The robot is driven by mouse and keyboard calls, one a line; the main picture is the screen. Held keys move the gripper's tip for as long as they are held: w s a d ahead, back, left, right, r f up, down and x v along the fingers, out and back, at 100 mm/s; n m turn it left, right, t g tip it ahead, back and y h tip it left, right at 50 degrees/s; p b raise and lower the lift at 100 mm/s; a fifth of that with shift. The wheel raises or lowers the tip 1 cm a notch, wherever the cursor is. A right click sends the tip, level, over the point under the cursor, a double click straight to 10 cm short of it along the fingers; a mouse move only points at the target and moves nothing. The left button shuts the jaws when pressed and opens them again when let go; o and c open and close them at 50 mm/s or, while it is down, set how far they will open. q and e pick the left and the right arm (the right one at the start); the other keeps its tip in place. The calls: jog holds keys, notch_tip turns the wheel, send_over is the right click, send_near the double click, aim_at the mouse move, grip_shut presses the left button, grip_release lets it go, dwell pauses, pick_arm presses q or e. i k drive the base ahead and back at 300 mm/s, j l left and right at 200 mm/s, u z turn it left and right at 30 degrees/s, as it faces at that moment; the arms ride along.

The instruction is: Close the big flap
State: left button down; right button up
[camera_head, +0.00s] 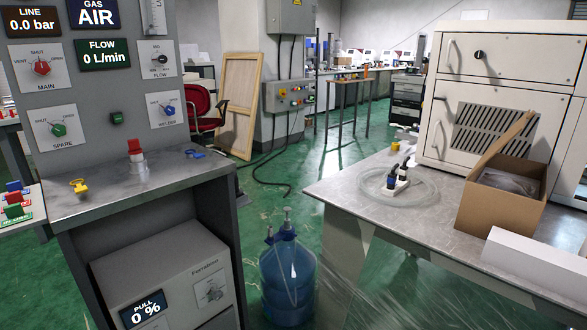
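An open cardboard box (505,205) stands on the right-hand table. One long cardboard flap (503,139) stands up from its left side, tilted to the upper right. Grey, clear-looking contents (510,182) show inside the box. Behind it, a cream machine has an upper panel (510,52) with a handle and a black knob, and a lower panel (478,117) with a slotted grille. Both panels look shut. I cannot tell for certain which part the task calls the big flap. Neither of my grippers is in view.
A grey control console (110,190) stands at the left. A blue water bottle (288,280) stands on the floor between them.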

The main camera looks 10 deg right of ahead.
aim_at(517, 127)
jog(key=z, duration=1.4)
